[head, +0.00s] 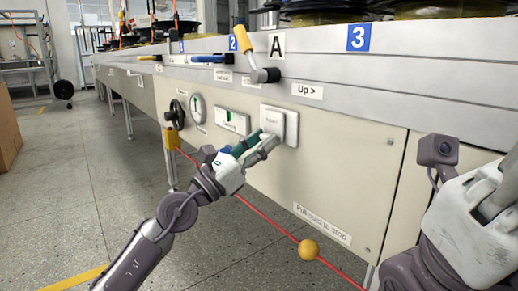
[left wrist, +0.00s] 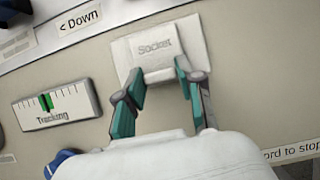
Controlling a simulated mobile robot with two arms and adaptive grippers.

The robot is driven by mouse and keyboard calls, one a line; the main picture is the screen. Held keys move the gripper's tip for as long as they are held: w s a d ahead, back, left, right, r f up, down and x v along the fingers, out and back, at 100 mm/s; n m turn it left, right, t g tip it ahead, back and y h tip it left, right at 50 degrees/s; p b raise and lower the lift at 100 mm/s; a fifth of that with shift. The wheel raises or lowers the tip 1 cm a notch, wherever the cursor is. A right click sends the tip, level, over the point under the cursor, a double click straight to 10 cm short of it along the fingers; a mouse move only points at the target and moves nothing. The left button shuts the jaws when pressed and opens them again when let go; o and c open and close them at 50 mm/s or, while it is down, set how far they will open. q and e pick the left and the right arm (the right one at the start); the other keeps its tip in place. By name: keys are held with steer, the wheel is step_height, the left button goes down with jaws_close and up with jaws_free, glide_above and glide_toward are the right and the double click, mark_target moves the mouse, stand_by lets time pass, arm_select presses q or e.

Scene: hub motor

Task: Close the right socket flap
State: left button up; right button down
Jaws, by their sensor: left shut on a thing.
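The socket flap, a pale square cover marked "Socket", sits on a white plate on the beige panel in the head view (head: 275,121). It fills the top middle of the left wrist view (left wrist: 156,50). My left gripper (head: 268,140) is at its lower edge. In the left wrist view, the green-padded fingers of my left gripper (left wrist: 160,80) are at the two lower corners of the flap and shut on it. I cannot tell how far the flap stands from its plate. My right gripper (head: 487,205) is at the right edge, away from the panel, its fingertips unclear.
A "Tracking" gauge (head: 232,121) and a round dial (head: 197,107) are left of the socket. A yellow-handled lever (head: 247,45) sticks out above. A red cord with a yellow ball (head: 308,249) runs across in front of the panel.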

stand_by(0.4)
arm_select(q)
steer(key=o, duration=1.2)
steer(key=shift+c, duration=0.2)
steer(key=shift+a+f, duration=0.1)
steer(key=v, duration=1.2)
